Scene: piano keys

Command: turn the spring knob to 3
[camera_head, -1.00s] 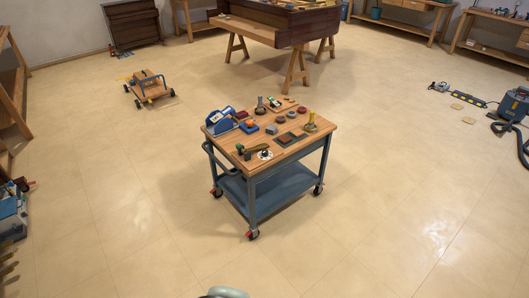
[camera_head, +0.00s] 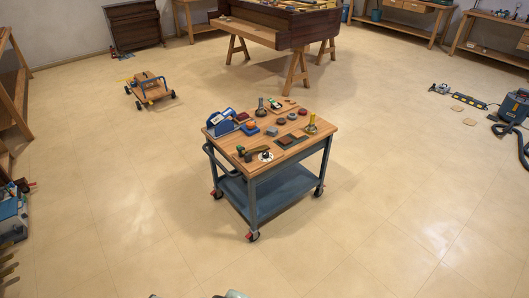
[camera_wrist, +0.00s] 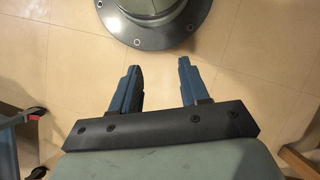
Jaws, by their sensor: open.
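A small white disc with a dark centre (camera_head: 265,156) lies near the front edge of the cart's wooden top. It may be the spring knob, but it is too small for me to read any numbers or a pointer. My gripper (camera_wrist: 159,68) is open and empty in the wrist view, its two blue-grey fingers well apart over bare floor. No knob shows in the wrist view. In the head view only small parts of my arm show at the bottom edge, well apart from the cart.
The blue cart (camera_head: 258,171) carries several small tools and blocks, with a blue-handled holder (camera_head: 220,123) at its left. A low wooden trolley (camera_head: 149,90) stands at the back left. A large wooden piano case (camera_head: 290,27) rests on trestles behind. Floor around the cart is clear.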

